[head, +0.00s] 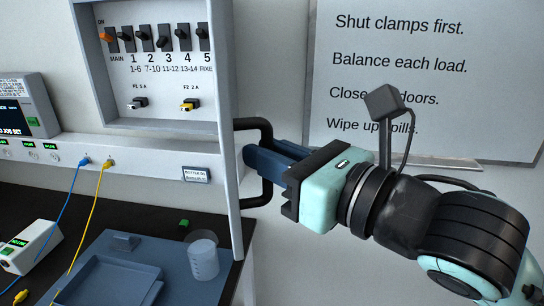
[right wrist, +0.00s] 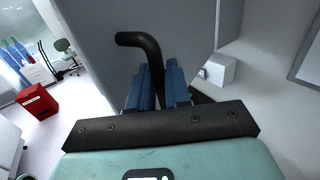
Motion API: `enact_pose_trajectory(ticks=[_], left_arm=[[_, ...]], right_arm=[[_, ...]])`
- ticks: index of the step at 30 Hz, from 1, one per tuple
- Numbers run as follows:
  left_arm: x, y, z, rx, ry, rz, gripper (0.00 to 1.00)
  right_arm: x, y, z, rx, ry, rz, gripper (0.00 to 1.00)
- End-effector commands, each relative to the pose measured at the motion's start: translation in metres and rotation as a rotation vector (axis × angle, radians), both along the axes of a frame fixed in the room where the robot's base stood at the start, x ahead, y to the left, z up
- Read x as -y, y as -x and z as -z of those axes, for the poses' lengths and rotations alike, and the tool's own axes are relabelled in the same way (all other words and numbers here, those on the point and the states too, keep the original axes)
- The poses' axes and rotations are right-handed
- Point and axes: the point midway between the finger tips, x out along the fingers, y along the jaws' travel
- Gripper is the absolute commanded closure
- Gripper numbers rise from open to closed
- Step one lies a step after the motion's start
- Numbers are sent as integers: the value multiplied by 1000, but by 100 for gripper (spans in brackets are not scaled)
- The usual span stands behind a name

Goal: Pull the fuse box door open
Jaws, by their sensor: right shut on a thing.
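The grey fuse box (head: 150,75) on the wall shows its inside, with a row of labelled switches and two plugs. Its door (head: 226,110) stands out from the box on the right side, seen nearly edge-on in the head view. A black bar handle (head: 265,127) is on the door's right-hand face. My right gripper (head: 252,157) is shut on the handle with its blue fingers. In the right wrist view, the fingers (right wrist: 158,82) close around the handle (right wrist: 141,42) in front of the grey door panel (right wrist: 180,28). My left gripper is out of view.
Below the box is a dark bench (head: 30,190) with a blue tray (head: 110,280), a clear beaker (head: 203,258) and cables. A whiteboard (head: 450,60) hangs on the wall behind my right arm.

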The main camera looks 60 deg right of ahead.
Motion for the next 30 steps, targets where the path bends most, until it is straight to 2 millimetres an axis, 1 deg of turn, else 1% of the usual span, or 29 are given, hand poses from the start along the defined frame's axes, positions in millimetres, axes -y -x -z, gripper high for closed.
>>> enact_pose_trajectory(ticks=[1, 21, 22, 23, 30], left_arm=[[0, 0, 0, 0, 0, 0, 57], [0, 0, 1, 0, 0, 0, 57], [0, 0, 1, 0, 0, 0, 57], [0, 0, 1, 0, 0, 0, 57], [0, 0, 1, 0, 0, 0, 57]], right_arm=[[4, -1, -2, 4, 0, 9, 100], [5, -1, -3, 6, -1, 11, 100], [5, -1, -3, 6, -1, 10, 73], [4, -1, -3, 6, -1, 10, 65], [3, -1, -1, 3, -1, 6, 65]])
